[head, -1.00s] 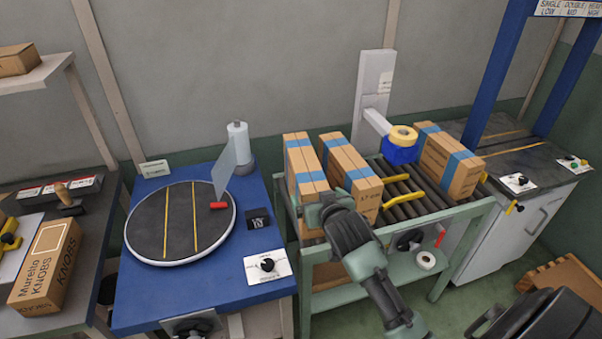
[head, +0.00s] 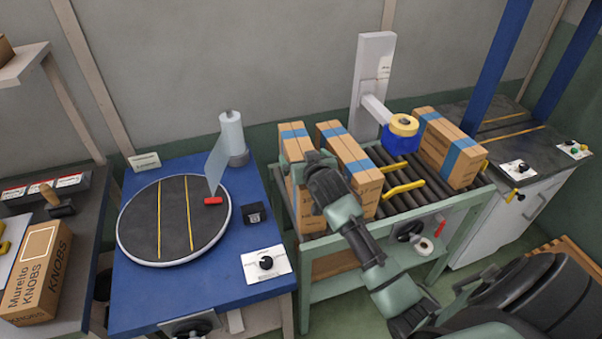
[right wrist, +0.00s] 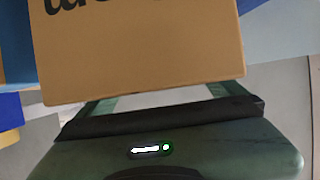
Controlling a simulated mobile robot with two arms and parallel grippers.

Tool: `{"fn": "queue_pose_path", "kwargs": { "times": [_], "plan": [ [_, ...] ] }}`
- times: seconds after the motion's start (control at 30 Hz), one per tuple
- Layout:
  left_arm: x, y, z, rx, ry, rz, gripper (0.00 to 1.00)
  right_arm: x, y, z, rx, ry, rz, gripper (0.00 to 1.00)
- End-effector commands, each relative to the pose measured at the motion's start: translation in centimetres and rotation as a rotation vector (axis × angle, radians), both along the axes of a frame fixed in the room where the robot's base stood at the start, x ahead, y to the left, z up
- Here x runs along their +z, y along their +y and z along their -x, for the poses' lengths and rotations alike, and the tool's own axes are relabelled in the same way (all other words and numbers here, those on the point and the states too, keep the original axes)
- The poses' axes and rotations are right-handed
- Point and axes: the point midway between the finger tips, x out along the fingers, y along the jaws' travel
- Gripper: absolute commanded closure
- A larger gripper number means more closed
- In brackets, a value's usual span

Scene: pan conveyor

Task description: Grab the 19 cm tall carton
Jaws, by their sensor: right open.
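Three brown cartons with blue tape stand on the roller conveyor: a left one (head: 293,143), a middle one (head: 349,152) and a right one (head: 448,152). I cannot tell which is 19 cm tall. My right gripper (head: 312,164) is at the left and middle cartons and partly covers both. In the right wrist view a brown carton face (right wrist: 145,50) with dark lettering fills the upper part. The green fingers of my open right gripper (right wrist: 160,98) run up to its lower edge, and their tips are hidden there. My left gripper is not in view.
A tape roll on a blue holder (head: 401,135) hangs over the conveyor (head: 455,206), between the middle and right cartons. A blue table (head: 262,301) with a round turntable (head: 174,221) stands left. A Murello KNOBS carton (head: 38,272) lies at far left.

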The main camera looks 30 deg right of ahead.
Motion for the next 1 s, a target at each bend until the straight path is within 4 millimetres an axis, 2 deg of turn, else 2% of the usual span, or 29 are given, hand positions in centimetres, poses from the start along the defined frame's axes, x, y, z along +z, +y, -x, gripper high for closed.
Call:
{"fn": "queue_pose_path", "kwargs": {
  "times": [0.13,0.37,0.47,0.73,1.0],
  "plan": [
    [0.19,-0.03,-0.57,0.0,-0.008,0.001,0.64,-0.44,-0.4,-1.01,0.0,0.0,0.0,0.02],
    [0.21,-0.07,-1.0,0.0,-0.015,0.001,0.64,-0.54,-0.41,-1.11,0.0,0.0,0.0,0.02],
    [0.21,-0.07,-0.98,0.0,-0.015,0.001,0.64,-0.55,-0.4,-1.1,0.0,0.0,0.0,0.24],
    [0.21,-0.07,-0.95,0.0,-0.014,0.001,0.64,-0.57,-0.4,-1.08,0.0,0.001,0.0,0.99],
    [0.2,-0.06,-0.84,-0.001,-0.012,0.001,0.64,-0.18,-0.41,-1.17,0.001,-0.006,0.002,1.0]
  ]
}}
